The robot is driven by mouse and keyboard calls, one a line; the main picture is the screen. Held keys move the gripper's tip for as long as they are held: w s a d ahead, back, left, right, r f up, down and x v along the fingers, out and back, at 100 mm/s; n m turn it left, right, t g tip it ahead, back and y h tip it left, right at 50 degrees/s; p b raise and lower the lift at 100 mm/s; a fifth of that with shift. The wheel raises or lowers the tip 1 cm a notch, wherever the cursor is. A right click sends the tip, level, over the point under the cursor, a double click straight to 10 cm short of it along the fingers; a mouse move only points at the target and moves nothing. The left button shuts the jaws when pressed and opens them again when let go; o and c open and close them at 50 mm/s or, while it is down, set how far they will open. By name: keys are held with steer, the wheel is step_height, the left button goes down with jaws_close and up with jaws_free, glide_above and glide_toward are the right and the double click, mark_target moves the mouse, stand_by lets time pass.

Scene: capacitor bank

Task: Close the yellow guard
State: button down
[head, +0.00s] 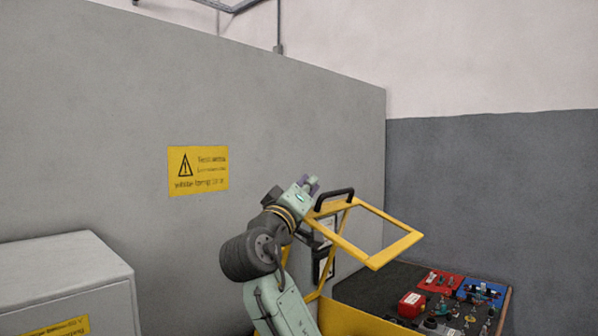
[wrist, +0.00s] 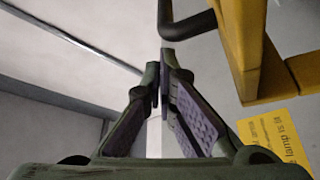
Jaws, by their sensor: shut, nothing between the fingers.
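The yellow guard (head: 400,248) is a rectangular frame that stands raised, sloping over the dark bench in the head view. Its black handle (head: 335,199) is at the upper end, beside my gripper (head: 311,184). In the wrist view, my gripper (wrist: 164,80) is shut with its fingertips together and empty. The handle (wrist: 188,27) shows just beyond the fingertips, and the guard (wrist: 243,45) is to the right. I cannot tell whether the fingers touch the handle. My arm hides part of the guard's lower left side.
The dark bench (head: 365,293) carries a red box (head: 411,304) and several small parts on the right. A grey wall panel with a yellow warning sign (head: 198,170) stands behind my arm. A grey cabinet (head: 65,270) is at the lower left.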

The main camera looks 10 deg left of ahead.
mark_target(367, 250)
steer(key=shift+s+d+f, duration=0.15)
steer(key=shift+d+f, duration=0.05)
steer(key=shift+f, duration=0.05)
steer(key=shift+f, duration=0.1)
steer(key=s+d+f+m+b, duration=0.1)
steer(key=s+d+f+b, duration=0.1)
steer(key=d+b, duration=0.1)
steer(key=s+d+f+m+h+b, duration=0.1)
steer(key=s+d+f+m+b, duration=0.1)
steer(key=s+d+f+b, duration=0.1)
steer(key=s+d+f+m+h+b, duration=0.1)
steer(key=s+d+f+b, duration=0.1)
steer(key=d+f+b, duration=0.1)
steer(key=shift+s+d+f+b, duration=0.1)
steer(key=shift+s+d+b, duration=0.25)
steer(key=shift+d+b, duration=0.45)
steer(key=shift+s+d, duration=0.2)
steer(key=shift+d, duration=0.1)
steer(key=shift+a, duration=0.1)
